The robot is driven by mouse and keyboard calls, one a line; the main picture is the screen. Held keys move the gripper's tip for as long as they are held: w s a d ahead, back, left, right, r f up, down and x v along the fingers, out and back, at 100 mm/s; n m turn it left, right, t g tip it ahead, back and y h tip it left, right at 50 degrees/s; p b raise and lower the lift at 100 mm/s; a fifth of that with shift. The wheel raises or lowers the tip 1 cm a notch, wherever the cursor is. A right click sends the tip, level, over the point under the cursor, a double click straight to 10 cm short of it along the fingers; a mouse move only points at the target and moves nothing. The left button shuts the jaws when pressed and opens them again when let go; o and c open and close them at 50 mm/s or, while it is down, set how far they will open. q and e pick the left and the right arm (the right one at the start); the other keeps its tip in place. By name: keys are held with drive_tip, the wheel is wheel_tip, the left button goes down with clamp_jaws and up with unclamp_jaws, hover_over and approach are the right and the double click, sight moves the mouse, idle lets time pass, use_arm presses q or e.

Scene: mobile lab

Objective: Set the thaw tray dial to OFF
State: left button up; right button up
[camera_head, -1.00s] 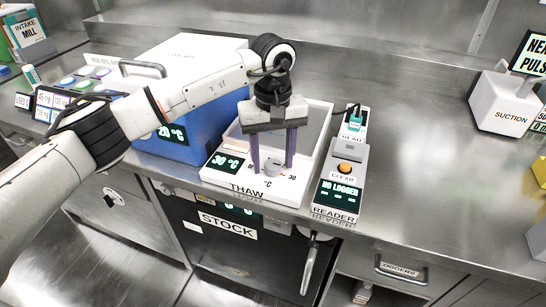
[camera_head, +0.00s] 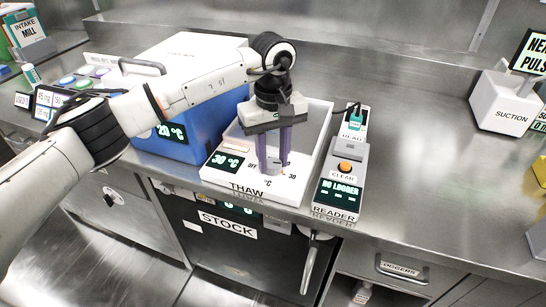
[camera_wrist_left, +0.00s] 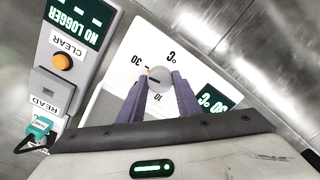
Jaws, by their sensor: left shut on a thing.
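The white thaw tray (camera_head: 215,172) stands on the steel bench, its display (camera_head: 226,162) reading 30 °C. OFF and 30 labels show on its front panel in the head view. My left gripper (camera_head: 275,168) points down with its purple fingers around the grey dial, which they mostly hide there. In the left wrist view the round dial (camera_wrist_left: 159,78) sits between the fingertips of the left gripper (camera_wrist_left: 160,86), which is shut on it. The labels 30 and 10 show beside the dial; its exact pointer direction is hard to tell. My right gripper is out of view.
The logger reader (camera_head: 340,190) with an orange CLEAR button (camera_head: 345,166) stands close to the tray's right. A blue cool box (camera_head: 175,144) with a white lid is close on its left. Bench space right of the reader is clear up to the suction unit (camera_head: 503,103).

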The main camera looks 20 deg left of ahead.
use_arm(q)
drive_tip(key=n, duration=1.2)
drive_tip(key=shift+n+b, duration=0.3)
drive_tip(key=n, duration=0.4)
drive_tip(key=shift+n, duration=0.3)
drive_tip(key=n, duration=0.4)
drive_tip(key=shift+n, duration=0.3)
drive_tip(key=n, duration=0.3)
drive_tip(key=shift+n+p, duration=0.3)
drive_tip(key=n, duration=0.4)
drive_tip(key=shift+n+p, duration=0.5)
drive_tip(key=shift+n, duration=1.9)
